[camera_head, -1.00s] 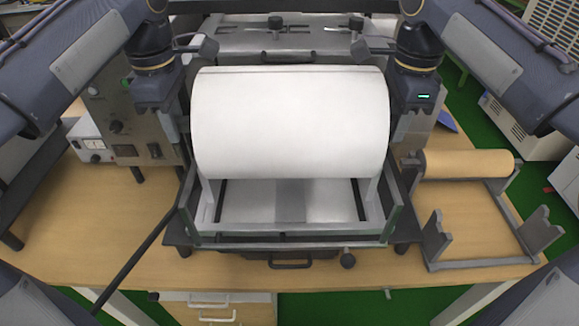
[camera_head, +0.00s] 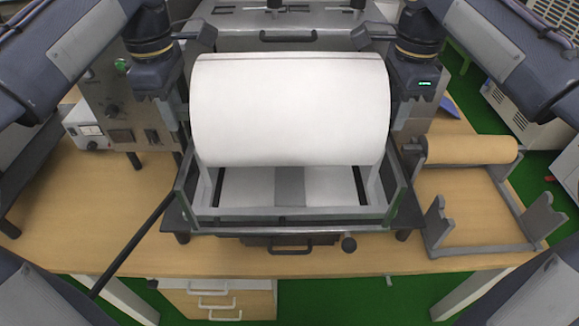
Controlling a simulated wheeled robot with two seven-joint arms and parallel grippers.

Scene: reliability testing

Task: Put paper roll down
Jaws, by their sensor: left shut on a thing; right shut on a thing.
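A large white paper roll (camera_head: 290,110) lies crosswise in the middle of the head view, above a grey metal frame (camera_head: 290,220). My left gripper (camera_head: 182,100) is at the roll's left end and my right gripper (camera_head: 396,105) is at its right end. Both are shut on the roll's ends; their fingertips are mostly hidden by the roll and the arms. Light uprights of the frame show under both ends of the roll. I cannot tell whether the roll touches them.
A grey stand (camera_head: 480,247) with a smaller tan roll (camera_head: 472,150) at its back is on the wooden table (camera_head: 80,220) to the right. A machine with knobs (camera_head: 125,115) stands at the left. Drawers (camera_head: 215,298) are below the table's front edge.

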